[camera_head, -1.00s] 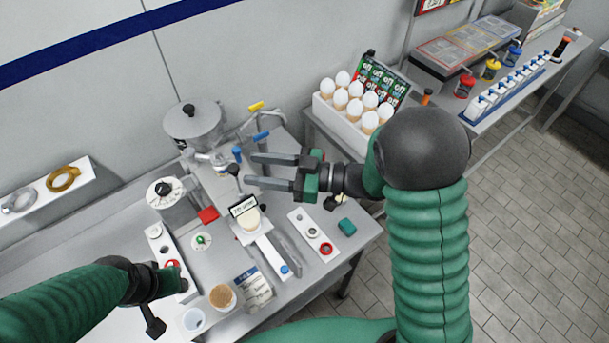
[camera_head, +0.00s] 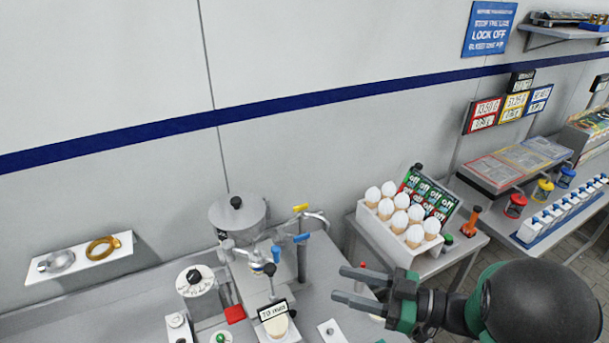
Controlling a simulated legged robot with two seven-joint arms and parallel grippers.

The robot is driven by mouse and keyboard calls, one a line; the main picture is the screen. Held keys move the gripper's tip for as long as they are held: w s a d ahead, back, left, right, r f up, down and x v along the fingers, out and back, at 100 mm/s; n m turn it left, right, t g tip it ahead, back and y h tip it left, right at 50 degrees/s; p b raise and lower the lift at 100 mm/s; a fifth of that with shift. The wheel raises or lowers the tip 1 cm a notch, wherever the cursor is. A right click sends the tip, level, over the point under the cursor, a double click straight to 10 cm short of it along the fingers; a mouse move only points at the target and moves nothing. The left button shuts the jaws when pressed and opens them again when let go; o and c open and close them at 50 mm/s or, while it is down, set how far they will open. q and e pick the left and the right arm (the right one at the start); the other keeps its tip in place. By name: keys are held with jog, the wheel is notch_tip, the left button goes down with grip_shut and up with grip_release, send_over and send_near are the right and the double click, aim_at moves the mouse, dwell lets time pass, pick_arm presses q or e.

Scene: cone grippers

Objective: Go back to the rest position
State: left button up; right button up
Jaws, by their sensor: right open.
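My right gripper (camera_head: 362,288) is in the lower middle of the head view, over the right part of the workbench. Its two dark fingers point left and stand apart, with nothing between them. My green right arm and its dark rounded joint come in from the lower right. My left gripper and arm are outside the picture.
A metal hopper machine (camera_head: 237,222) and a tap with coloured handles (camera_head: 301,238) stand left of my right gripper. A white holder of cones (camera_head: 383,243) stands behind it. A wall shelf (camera_head: 80,257) holds two rings. Side tables lie to the right.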

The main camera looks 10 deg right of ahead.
jog(key=w+d+f+m+t+h+b, duration=0.2)
jog(key=w+d+f+m+t+h, duration=0.3)
jog(key=w+h, duration=0.4)
jog(key=s+d+f+m+g+h, duration=0.35)
jog(key=f+h, duration=0.25)
jog(key=f, duration=0.2)
jog(key=s+a+f+m+g, duration=0.2)
jog(key=s+f+g, duration=0.1)
jog(key=s, duration=0.5)
jog(key=s+a+f+m+g+b, duration=0.1)
jog(key=s+a+f+m+g, duration=0.1)
jog(key=s+f+g, duration=0.2)
jog(key=s, duration=0.3)
jog(key=shift+s+a+h, duration=0.2)
jog(key=shift+s+h, duration=0.1)
jog(key=shift+s, duration=0.05)
jog(key=shift+d+f+g, duration=0.1)
jog(key=shift+f+g, duration=0.05)
jog(key=shift+g, duration=0.1)
